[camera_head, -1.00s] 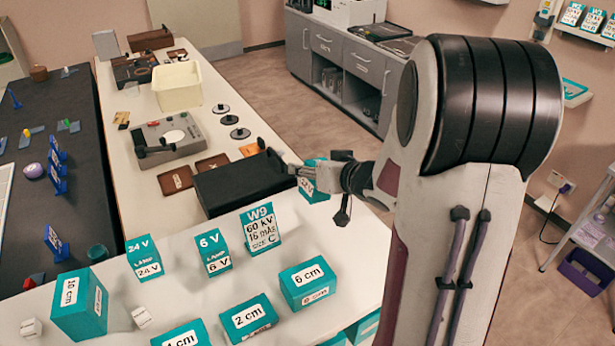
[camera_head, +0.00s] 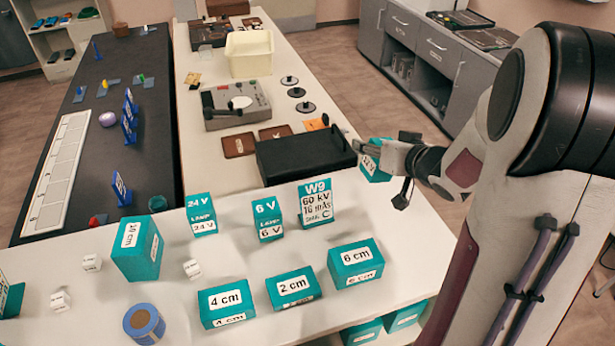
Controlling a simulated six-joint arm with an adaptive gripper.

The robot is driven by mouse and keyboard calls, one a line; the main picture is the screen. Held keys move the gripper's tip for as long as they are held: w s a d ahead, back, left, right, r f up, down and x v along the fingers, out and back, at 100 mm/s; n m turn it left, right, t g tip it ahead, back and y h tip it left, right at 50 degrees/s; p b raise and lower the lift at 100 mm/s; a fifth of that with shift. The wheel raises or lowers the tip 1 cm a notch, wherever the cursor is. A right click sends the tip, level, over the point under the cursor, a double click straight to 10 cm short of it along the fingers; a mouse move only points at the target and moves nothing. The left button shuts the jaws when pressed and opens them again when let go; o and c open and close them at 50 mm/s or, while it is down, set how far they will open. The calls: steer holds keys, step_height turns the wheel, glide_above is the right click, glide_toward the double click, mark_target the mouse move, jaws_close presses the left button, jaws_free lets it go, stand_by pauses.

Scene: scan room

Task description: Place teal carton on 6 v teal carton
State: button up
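The 6 V teal carton (camera_head: 268,226) stands upright on the white table, between the 24 V teal carton (camera_head: 201,214) and the taller W9 teal carton (camera_head: 316,204). Another teal carton (camera_head: 375,174), whose partly covered label seems to read 12 V, is at the right table edge beside the black box. My gripper (camera_head: 368,149) is at the top of that carton, and its fingers overlap it in view. Whether the fingers are closed on it, and whether it touches the table, I cannot tell.
Teal cartons marked 10 cm (camera_head: 138,250), 4 cm (camera_head: 226,302), 2 cm (camera_head: 294,289) and 6 cm (camera_head: 355,264) stand in front. The black box (camera_head: 305,157) lies behind the W9 carton. A blue-rimmed roll (camera_head: 144,323) and small white cubes are at front left.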

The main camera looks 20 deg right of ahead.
steer(key=a+r+n+g+y, duration=0.1)
steer(key=a+r+n+y, duration=0.1)
steer(key=a, duration=0.7)
steer(key=a+r+n+g+y, duration=0.1)
steer(key=a+r+n+y, duration=0.2)
steer(key=a, duration=0.7)
steer(key=s+a+r+n+g+y, duration=0.1)
steer(key=a+n, duration=0.4)
steer(key=a, duration=0.5)
step_height(320, 180, up, 2)
steer(key=shift+a+r+y, duration=0.15)
steer(key=shift+a+y, duration=0.05)
steer(key=shift+y, duration=0.5)
step_height(320, 180, down, 6)
steer(key=shift+f, duration=0.25)
steer(key=shift+f, duration=1.75)
